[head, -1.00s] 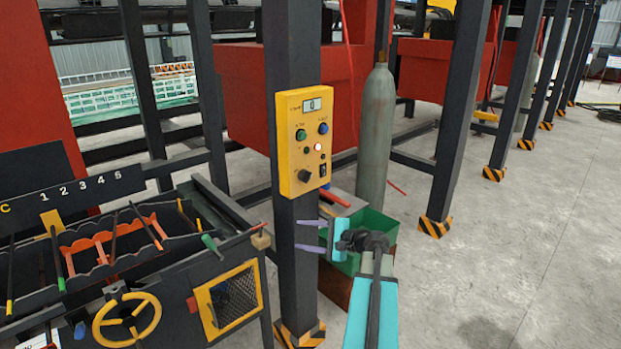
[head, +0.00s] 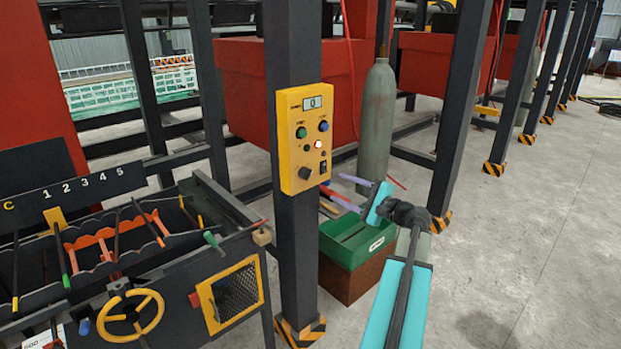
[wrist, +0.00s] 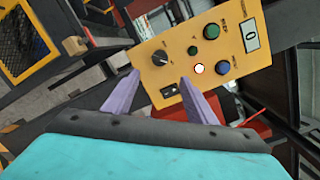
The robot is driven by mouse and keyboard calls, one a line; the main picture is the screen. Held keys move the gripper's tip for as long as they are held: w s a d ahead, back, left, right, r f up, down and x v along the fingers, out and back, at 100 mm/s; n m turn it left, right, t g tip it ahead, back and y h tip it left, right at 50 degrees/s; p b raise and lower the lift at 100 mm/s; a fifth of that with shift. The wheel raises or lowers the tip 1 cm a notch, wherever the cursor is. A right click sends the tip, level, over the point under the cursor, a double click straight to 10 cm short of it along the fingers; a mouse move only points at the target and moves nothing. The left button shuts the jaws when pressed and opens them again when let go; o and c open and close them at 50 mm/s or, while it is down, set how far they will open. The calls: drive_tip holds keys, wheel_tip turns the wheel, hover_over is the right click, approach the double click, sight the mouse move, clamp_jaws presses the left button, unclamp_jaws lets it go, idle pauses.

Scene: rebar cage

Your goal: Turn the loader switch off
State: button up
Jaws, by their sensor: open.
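The yellow control panel (head: 305,138) is fixed to a dark post. It carries a small display, green and blue buttons, a lit white lamp (head: 318,147), a black rotary knob (head: 304,173) and a small black rocker switch (head: 323,168) at its lower right. The labels are too small to read, and I cannot tell the rocker's position. My gripper (head: 335,185) is open and empty, right of the panel's lower part, with its purple fingers pointing up-left. In the wrist view the fingertips (wrist: 159,77) point toward the knob (wrist: 160,58) and rocker (wrist: 173,90), apparently without touching.
A green bin (head: 345,248) on a brown box stands below my gripper. A grey gas cylinder (head: 377,125) stands behind it. A machine with a yellow handwheel (head: 130,315) is at the left. Open concrete floor (head: 520,260) lies to the right.

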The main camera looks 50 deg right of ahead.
sight(306, 174)
drive_tip(key=w+p, duration=0.1)
drive_tip(key=w, duration=0.3)
drive_tip(key=w+p, duration=0.2)
drive_tip(key=w, duration=0.3)
drive_tip(key=w+p, duration=0.1)
drive_tip(key=w, duration=0.3)
drive_tip(key=shift+w+a+p, duration=0.15)
drive_tip(key=shift+a+p, duration=0.1)
drive_tip(key=shift+p, duration=0.1)
